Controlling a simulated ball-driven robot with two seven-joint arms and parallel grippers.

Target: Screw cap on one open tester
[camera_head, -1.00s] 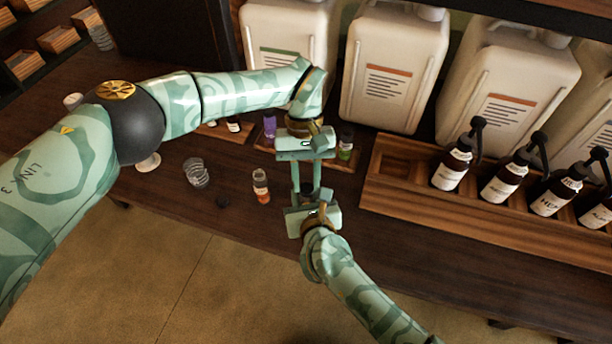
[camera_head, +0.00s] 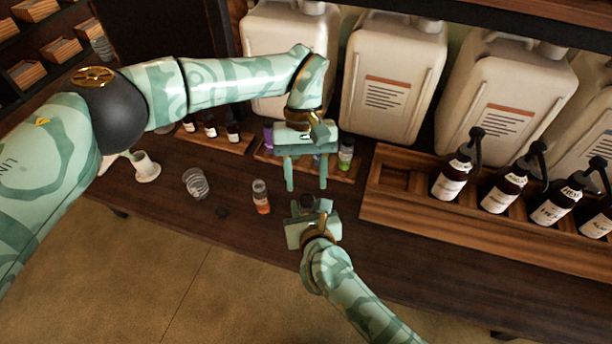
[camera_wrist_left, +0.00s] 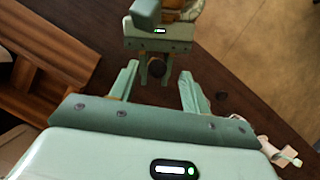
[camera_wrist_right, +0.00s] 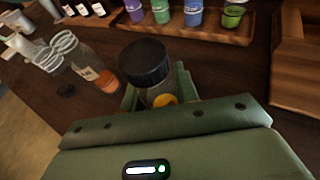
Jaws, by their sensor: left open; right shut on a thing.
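My right gripper (camera_head: 311,212) is shut on a small clear tester (camera_wrist_right: 160,95) with yellow contents, held upright over the table's front. A black cap (camera_wrist_right: 145,62) sits on top of this tester; how tightly it is seated cannot be told. The cap also shows in the left wrist view (camera_wrist_left: 157,68). My left gripper (camera_head: 307,184) is open and empty, apart from the cap, with its fingers pointing toward it. Another tester (camera_head: 261,197), with orange contents, stands to the left and appears open. It also shows in the right wrist view (camera_wrist_right: 104,78). A loose black cap (camera_head: 222,211) lies near it.
Stacked clear glasses (camera_head: 196,184) and a white cup (camera_head: 146,166) stand at left. A wooden tray with green (camera_head: 346,156), purple and blue testers lies behind my grippers. A wooden rack (camera_head: 450,225) of pump bottles fills the right. Large white canisters (camera_head: 390,80) line the back.

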